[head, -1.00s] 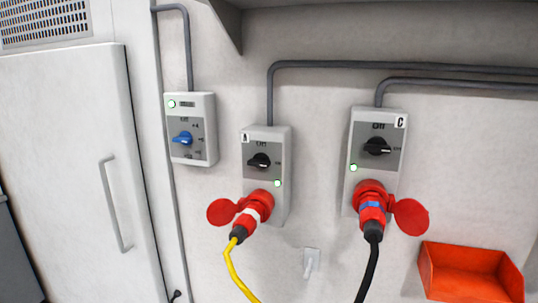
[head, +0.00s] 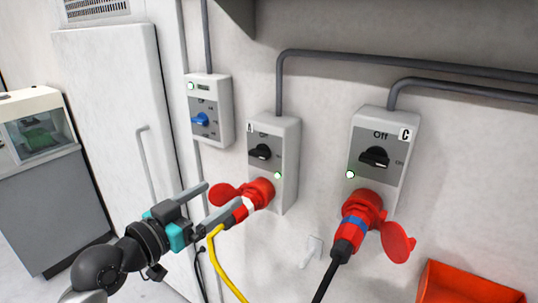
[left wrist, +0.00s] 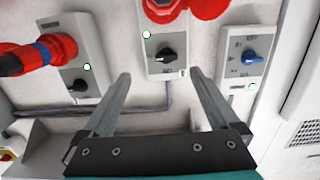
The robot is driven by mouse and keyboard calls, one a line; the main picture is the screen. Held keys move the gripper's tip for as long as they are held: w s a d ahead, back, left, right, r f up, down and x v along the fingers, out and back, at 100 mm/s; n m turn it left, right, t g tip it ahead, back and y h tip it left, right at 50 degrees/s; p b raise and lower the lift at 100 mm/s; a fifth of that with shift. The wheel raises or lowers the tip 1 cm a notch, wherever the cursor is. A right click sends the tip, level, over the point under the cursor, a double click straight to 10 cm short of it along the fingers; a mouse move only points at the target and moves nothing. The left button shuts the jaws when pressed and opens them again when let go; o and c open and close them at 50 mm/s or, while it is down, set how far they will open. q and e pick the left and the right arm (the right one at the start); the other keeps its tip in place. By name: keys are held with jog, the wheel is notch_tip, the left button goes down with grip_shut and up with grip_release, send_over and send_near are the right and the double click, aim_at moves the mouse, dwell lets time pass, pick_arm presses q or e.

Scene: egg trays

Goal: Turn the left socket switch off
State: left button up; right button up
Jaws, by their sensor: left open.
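The left socket box, marked A (head: 285,130), is on the wall with a black rotary switch (head: 260,152), lying roughly sideways, and a lit green lamp (head: 278,175). A red plug with a white band (head: 243,208) and yellow cable is in its socket. My left gripper (head: 222,197) is open and empty, in front of and below the switch. The left wrist view appears upside down; there the black switch (left wrist: 166,53) lies ahead between the two fingers (left wrist: 158,75), apart from them. My right gripper is not in view.
Socket box C (head: 400,140), with its own black switch (head: 374,157) and red plug (head: 362,213), is to the right. A control box with a blue knob (head: 200,119) is to the left. A shelf overhangs above; an orange bin (head: 465,285) is lower right.

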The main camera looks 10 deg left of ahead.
pick_arm(q)
jog(key=r, duration=0.1)
jog(key=p, duration=0.2)
send_near(257, 156)
jog(key=shift+t, duration=0.3)
jog(key=x, duration=0.7)
jog(key=shift+w+d+f, duration=0.15)
jog(key=shift+w+f, duration=0.05)
jog(key=shift+w, duration=0.15)
jog(key=shift+x, duration=0.85)
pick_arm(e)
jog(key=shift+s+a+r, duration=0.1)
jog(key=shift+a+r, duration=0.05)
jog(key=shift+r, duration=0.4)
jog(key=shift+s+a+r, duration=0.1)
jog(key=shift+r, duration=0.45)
pick_arm(q)
jog(key=c, duration=1.4)
